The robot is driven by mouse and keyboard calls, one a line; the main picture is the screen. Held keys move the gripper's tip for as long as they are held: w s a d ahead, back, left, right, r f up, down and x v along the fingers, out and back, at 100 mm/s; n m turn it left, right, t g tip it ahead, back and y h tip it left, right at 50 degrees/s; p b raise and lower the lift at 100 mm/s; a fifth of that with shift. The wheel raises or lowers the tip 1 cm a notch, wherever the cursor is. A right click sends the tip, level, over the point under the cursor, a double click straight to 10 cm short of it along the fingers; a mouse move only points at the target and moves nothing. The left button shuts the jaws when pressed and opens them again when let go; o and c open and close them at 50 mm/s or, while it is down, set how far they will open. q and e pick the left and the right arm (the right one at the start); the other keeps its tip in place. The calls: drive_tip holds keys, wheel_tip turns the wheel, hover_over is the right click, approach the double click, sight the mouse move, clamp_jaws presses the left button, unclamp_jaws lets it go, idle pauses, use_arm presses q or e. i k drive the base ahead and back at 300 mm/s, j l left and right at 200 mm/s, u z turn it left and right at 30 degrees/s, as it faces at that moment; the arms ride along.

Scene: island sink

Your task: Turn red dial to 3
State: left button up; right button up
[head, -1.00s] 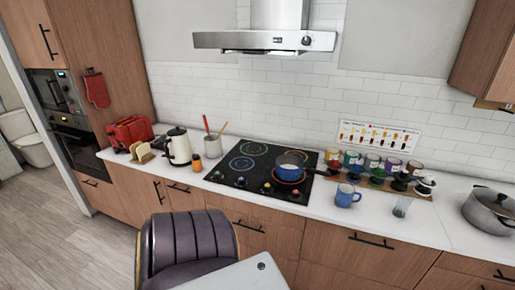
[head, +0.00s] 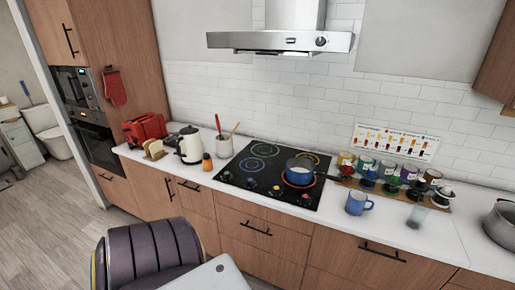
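The black cooktop (head: 237,168) is set into the white counter in the middle of the head view. It has green, blue, yellow and red burner rings. A row of small dials (head: 276,189) runs along its front edge. The rightmost dial (head: 306,197) sits in front of the red ring and may be the red one, but its colour and setting are too small to read. A blue pot (head: 299,176) stands on the red ring with its handle to the right. Neither of my grippers is in view.
A purple chair (head: 150,255) and a white table corner (head: 215,277) stand in front of the counter. A blue mug (head: 357,203) and a glass (head: 417,216) sit right of the cooktop. A kettle (head: 189,145) and an orange-capped jar (head: 207,162) stand left. A range hood (head: 280,41) hangs above.

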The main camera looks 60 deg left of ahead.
sight(304, 197)
drive_tip(key=i+u, duration=0.1)
drive_tip(key=u, duration=0.35)
drive_tip(key=l+u, duration=0.1)
drive_tip(key=u, duration=0.35)
drive_tip(key=i+l+u, duration=0.1)
drive_tip(key=u, duration=0.35)
drive_tip(key=i+l+u, duration=0.1)
drive_tip(key=u, duration=0.35)
